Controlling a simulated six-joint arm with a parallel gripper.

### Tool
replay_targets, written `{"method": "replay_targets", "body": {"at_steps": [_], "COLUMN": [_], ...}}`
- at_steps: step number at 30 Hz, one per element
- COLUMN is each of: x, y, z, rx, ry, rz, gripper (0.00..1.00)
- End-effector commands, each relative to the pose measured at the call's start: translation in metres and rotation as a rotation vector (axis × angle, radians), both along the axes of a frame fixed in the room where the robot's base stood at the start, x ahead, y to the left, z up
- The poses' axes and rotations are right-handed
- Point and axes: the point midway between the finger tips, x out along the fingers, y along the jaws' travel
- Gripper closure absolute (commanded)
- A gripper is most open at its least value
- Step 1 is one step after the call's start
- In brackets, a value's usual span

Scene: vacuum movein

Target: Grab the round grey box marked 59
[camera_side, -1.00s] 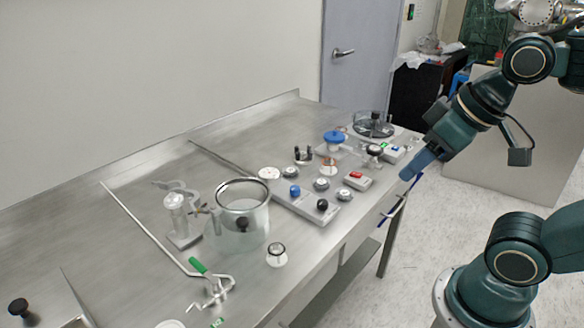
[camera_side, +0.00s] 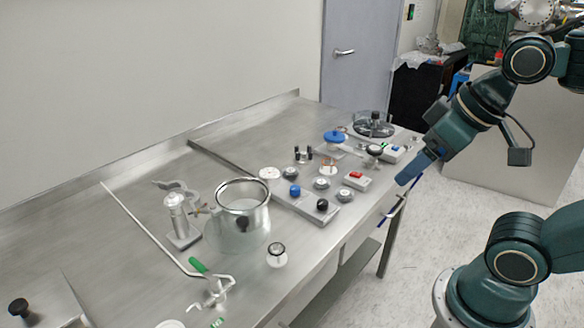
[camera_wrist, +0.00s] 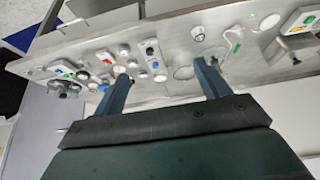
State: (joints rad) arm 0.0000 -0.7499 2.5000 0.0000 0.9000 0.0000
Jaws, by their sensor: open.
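I cannot read the number 59 on anything, so I cannot tell which thing is the round grey box. Several small round grey or white pieces with dark or metal tops lie on the steel table. They include one (camera_side: 321,184) and another (camera_side: 344,195) near the middle, one (camera_side: 291,172) farther back, and one (camera_side: 276,256) alone by the front edge. My gripper (camera_side: 404,180) is in the air beside the table's right front edge, apart from all of them. In the wrist view my gripper (camera_wrist: 160,72) has its two blue fingers spread with nothing between them.
A glass-like pot (camera_side: 240,222) stands at the table's middle beside a metal cylinder (camera_side: 178,215). A green-handled valve (camera_side: 198,266) lies in front. A red-button box (camera_side: 357,180) and a round dark-hubbed fixture (camera_side: 373,127) are nearer my gripper. The back left of the table is bare.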

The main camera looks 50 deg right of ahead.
Motion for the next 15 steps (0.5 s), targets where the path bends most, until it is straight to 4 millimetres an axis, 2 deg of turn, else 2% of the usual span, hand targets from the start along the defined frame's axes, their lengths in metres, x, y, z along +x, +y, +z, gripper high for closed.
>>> {"method": "replay_targets", "body": {"at_steps": [10, 15], "x": [0.001, 0.011], "y": [0.000, -0.002], "z": [0.001, 0.008], "rx": [-0.003, -0.018], "ry": [0.001, 0.015], "rz": [0.003, 0.028], "gripper": [0.24, 0.24]}}
